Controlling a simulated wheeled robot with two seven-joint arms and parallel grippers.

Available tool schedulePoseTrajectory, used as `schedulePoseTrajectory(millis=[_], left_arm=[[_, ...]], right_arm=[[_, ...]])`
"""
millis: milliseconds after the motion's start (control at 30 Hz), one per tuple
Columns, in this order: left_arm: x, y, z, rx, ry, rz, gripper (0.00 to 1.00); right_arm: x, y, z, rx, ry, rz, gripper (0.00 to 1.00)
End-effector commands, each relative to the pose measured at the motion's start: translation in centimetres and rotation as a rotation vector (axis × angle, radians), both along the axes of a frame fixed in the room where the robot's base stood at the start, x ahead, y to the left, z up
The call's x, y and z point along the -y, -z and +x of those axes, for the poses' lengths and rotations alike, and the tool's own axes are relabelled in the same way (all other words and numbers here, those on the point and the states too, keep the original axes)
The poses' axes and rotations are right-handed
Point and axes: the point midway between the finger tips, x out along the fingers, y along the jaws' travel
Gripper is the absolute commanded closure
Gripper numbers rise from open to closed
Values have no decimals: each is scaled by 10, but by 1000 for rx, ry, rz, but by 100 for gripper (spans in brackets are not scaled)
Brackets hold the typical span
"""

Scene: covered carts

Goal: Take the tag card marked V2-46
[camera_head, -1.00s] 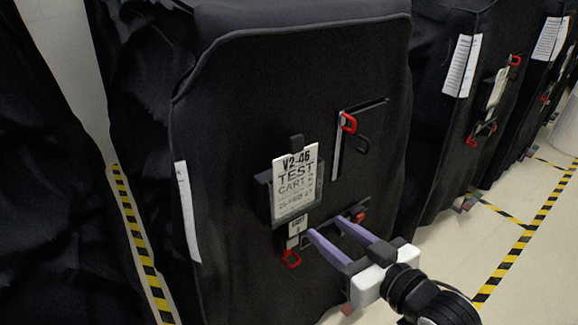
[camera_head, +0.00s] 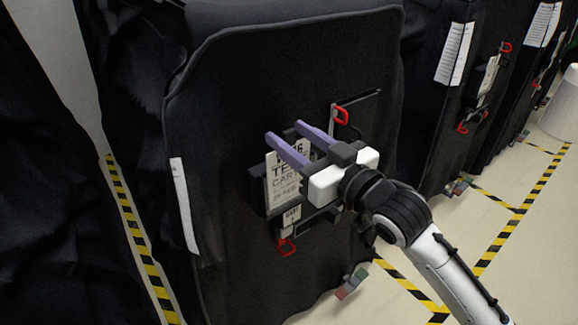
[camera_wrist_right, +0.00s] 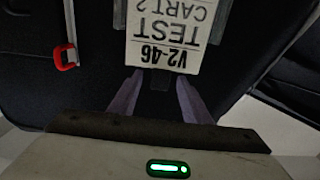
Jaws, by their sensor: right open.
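The tag card marked V2-46 (camera_head: 283,185) is white with black print reading TEST CART. It sits on the front of the black covered cart, and my right gripper hides part of its upper right in the head view. In the right wrist view the card (camera_wrist_right: 170,32) appears upside down, its V2-46 edge close to the fingertips. My right gripper (camera_head: 286,138) is open, with purple fingers, in front of the card's top edge. In the right wrist view the fingers (camera_wrist_right: 158,84) stand apart on either side of a dark clip at that edge, holding nothing. My left gripper is not in view.
The black cart cover (camera_head: 240,90) bears a red hook (camera_head: 341,115) at upper right and another red hook (camera_head: 286,247) below the card. A white paper strip (camera_head: 184,205) hangs at left. More covered carts stand at right. Yellow-black tape (camera_head: 138,235) marks the floor.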

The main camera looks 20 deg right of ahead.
Motion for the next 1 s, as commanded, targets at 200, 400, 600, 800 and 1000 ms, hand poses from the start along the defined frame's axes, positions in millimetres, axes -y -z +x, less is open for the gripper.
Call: schedulePoseTrajectory(millis=[200,400,600,800,1000], left_arm=[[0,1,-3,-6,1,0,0],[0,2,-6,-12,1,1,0],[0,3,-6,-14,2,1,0],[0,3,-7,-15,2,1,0],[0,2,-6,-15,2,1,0]], right_arm=[[-5,1,12,-1,-1,-1,56],[-5,1,12,-1,0,-1,65],[-5,1,12,-1,0,-1,98],[-4,1,12,-1,0,-1,100],[-5,-3,12,1,0,-1,100]])
